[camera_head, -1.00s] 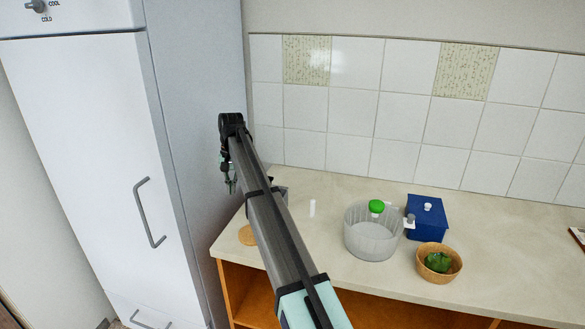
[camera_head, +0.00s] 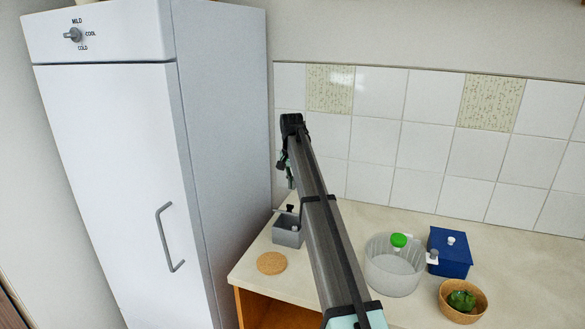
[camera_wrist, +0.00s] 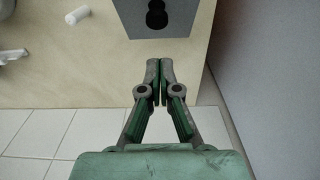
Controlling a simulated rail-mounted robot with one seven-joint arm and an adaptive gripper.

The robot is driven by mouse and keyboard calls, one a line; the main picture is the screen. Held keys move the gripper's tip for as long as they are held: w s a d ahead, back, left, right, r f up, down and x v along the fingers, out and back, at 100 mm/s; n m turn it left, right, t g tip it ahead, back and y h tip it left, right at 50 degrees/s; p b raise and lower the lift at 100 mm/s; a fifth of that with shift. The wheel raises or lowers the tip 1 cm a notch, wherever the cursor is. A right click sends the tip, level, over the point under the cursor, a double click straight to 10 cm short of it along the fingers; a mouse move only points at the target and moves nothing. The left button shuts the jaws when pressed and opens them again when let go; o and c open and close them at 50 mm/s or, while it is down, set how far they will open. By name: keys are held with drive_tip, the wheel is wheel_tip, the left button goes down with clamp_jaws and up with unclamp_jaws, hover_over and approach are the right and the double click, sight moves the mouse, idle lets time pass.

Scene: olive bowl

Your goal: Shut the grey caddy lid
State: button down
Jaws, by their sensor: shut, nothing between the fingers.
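The grey caddy (camera_head: 288,232) is a small box at the back left of the counter, partly covered by my arm on its right. A black knob (camera_head: 290,208) shows at its top back; I cannot clearly tell the lid's angle. In the wrist view a grey panel (camera_wrist: 190,18) with the black knob (camera_wrist: 156,16) is cut off by the top edge. My gripper (camera_head: 291,181) is above and behind the caddy in the head view, pointing down. In the wrist view its fingertips (camera_wrist: 160,72) are shut with nothing between them, just below the panel in the picture, with no clear contact.
The fridge (camera_head: 225,130) stands close on the left. A round cork mat (camera_head: 271,263) lies in front of the caddy. A clear bowl (camera_head: 395,272), blue box (camera_head: 449,262) and basket (camera_head: 463,301) stand to the right. A white cylinder (camera_wrist: 76,15) lies near the caddy.

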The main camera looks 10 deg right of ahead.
drive_tip(key=shift+s+a+f+p, duration=0.2)
drive_tip(key=shift+s+f+p, duration=0.1)
drive_tip(key=shift+f, duration=0.5)
drive_tip(key=shift+s+a+f+p, duration=0.15)
drive_tip(key=shift+s+f+p, duration=0.15)
drive_tip(key=shift+f, duration=0.45)
drive_tip(key=shift+s+a+f+p, duration=0.25)
drive_tip(key=shift+s+f, duration=0.1)
drive_tip(key=shift+f, duration=0.45)
